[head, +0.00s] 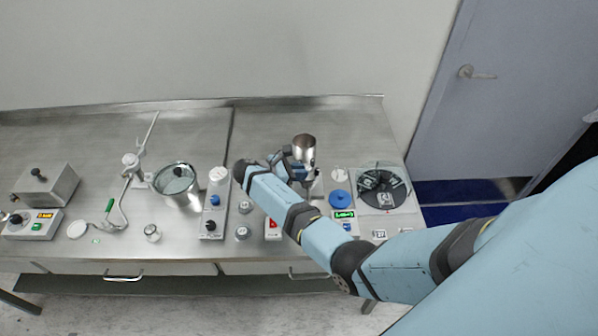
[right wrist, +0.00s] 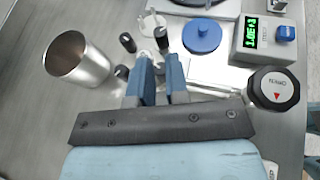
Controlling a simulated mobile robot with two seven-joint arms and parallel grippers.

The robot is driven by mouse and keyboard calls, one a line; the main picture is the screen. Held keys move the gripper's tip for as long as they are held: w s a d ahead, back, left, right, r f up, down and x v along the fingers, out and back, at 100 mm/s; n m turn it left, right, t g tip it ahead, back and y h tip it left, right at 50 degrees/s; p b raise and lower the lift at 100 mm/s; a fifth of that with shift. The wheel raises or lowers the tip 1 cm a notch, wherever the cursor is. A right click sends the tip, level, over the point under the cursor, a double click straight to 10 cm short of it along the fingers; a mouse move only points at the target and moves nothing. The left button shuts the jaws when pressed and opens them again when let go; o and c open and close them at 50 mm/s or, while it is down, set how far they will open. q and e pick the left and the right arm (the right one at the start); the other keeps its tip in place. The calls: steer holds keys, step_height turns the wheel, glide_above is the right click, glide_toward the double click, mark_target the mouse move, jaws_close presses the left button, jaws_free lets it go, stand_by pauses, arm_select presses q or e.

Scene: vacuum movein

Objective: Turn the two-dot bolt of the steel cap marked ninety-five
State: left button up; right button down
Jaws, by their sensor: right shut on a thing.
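My right gripper (head: 305,178) reaches in from the right over the middle of the bench, just beside an open steel cup (head: 304,147). In the right wrist view, its two blue fingers (right wrist: 157,80) are close together, shut on a small part that they mostly hide. Black-topped pegs (right wrist: 160,38) stand just beyond the fingertips, and the cup (right wrist: 80,60) is to their left. Small round metal caps (head: 242,232) stand on the bench left of my arm. I cannot read a ninety-five or see two dots on any of them. My left gripper is not in view.
A blue disc (head: 339,199) and a green-display box (head: 344,214) lie right of the gripper, with a round glass-covered unit (head: 383,188) beyond. A black knob with a red triangle (right wrist: 274,89) is close by. A steel pot (head: 177,184) stands left.

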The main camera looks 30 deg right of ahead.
steer(key=c, duration=1.1)
jaws_free()
steer(key=b+v, duration=0.3)
steer(key=v, duration=1)
steer(key=shift+a, duration=0.45)
steer(key=shift+w, duration=0.1)
